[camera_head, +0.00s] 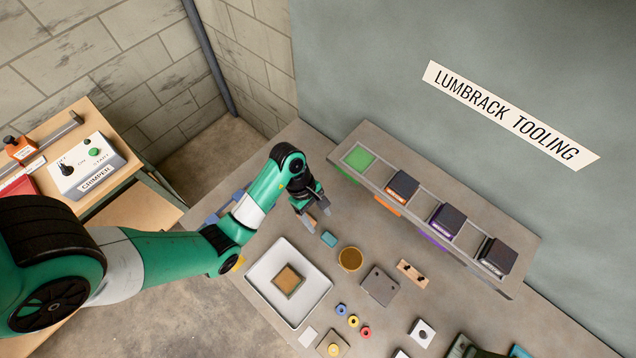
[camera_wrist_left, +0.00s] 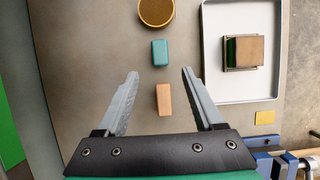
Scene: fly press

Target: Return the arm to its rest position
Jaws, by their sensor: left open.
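My left gripper (camera_head: 314,222) is above the grey bench, in front of the tool rack and left of the teal block (camera_head: 329,239). In the left wrist view the left gripper (camera_wrist_left: 160,75) has its two fingers wide apart with nothing held. A tan block (camera_wrist_left: 164,99) lies on the bench below and between the fingers in that view, with the teal block (camera_wrist_left: 160,53) just beyond it. My right gripper does not show in either view.
A white tray (camera_head: 262,274) holding a square framed block (camera_head: 288,280) lies near the arm. A rack (camera_head: 460,238) with dark blocks stands along the wall. A brass disc (camera_head: 350,259), a grey plate (camera_head: 379,286) and small coloured parts lie on the bench. A crimper box (camera_head: 90,165) stands at left.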

